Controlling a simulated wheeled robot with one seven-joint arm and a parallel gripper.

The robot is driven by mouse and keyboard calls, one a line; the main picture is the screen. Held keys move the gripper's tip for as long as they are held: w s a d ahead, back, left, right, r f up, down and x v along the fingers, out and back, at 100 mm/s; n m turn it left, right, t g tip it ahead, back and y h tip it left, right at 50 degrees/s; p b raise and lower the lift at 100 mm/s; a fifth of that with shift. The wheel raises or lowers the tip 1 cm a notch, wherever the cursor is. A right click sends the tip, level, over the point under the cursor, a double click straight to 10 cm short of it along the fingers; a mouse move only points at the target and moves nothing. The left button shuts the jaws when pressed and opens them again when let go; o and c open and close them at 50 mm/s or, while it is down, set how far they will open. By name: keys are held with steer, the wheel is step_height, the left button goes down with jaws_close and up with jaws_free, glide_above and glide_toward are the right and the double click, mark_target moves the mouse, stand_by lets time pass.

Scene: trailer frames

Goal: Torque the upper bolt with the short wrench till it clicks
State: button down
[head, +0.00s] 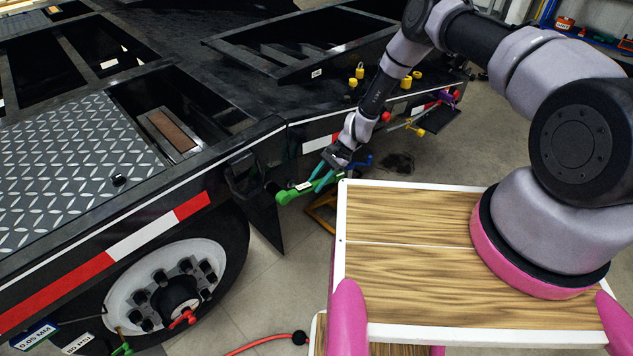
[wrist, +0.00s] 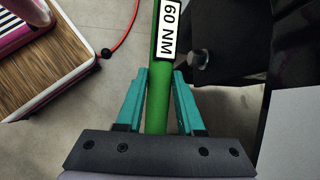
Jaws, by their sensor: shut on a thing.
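A green wrench (wrist: 158,108) with a white label reading "60 NM" lies between the teal fingers of my gripper (wrist: 160,78). The gripper is shut on its handle. In the head view the green wrench (head: 287,196) points left toward the trailer's side, with my gripper (head: 318,174) at its right part. A bolt (wrist: 200,60) shows on a dark bracket to the right of the wrench in the wrist view, apart from the handle. The wrench's far end is out of the wrist view, so I cannot tell whether it sits on a bolt.
The trailer's side, with a red and white strip (head: 140,237) and a wheel (head: 177,290), fills the left. A blue handle (head: 362,161) is just right of my gripper. My wood-topped base stands at front right. A red hose (head: 262,344) lies on the floor.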

steer(key=s+d, duration=0.2)
steer(key=d, duration=0.1)
steer(key=shift+s+d, duration=0.25)
stand_by(0.8)
steer(key=shift+s, duration=0.2)
stand_by(0.4)
